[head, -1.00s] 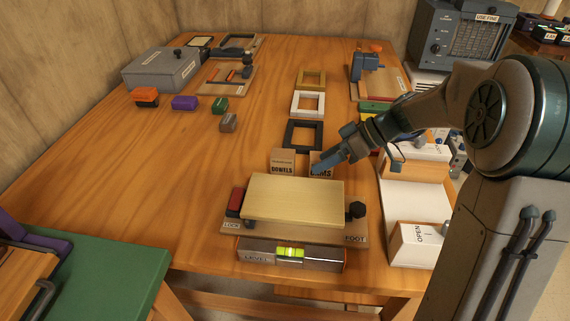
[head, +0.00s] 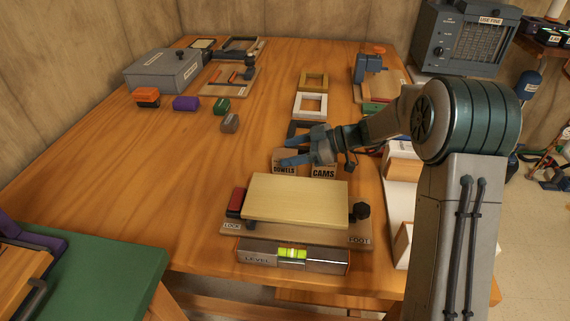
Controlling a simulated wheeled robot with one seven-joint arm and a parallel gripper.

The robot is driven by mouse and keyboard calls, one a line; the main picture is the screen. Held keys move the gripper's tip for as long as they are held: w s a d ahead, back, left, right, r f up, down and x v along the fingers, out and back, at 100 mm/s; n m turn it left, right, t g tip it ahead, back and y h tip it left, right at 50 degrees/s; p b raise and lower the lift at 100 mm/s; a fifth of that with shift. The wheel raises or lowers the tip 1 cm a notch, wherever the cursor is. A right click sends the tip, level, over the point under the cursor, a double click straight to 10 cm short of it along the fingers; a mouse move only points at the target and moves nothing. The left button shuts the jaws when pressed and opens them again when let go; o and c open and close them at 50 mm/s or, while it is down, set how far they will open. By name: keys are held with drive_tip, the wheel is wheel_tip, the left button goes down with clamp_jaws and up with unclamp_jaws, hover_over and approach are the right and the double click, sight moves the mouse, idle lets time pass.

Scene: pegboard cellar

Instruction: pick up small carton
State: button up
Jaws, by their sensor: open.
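Two small cardboard cartons stand side by side on the wooden workbench, behind the pale board. The left carton (head: 285,170) is marked DOWELS and the right carton (head: 323,173) is marked CAMS. My gripper (head: 286,151) is open and empty, with its two blue fingers pointing left in the picture. The fingers overlap the top of the DOWELS carton, and the gripper's body is above and behind the CAMS carton. I cannot tell whether a finger touches the DOWELS carton. The upper part of that carton is partly hidden.
The pale board (head: 295,197) lies on a fixture in front of the cartons, with a level (head: 270,256) before it. A white frame (head: 311,105) and a tan frame (head: 314,81) lie behind; a dark frame is mostly covered. The bench's left middle is clear.

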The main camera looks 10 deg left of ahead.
drive_tip(key=shift+a+f, duration=0.15)
drive_tip(key=shift+a, duration=0.2)
drive_tip(key=c, duration=1.1)
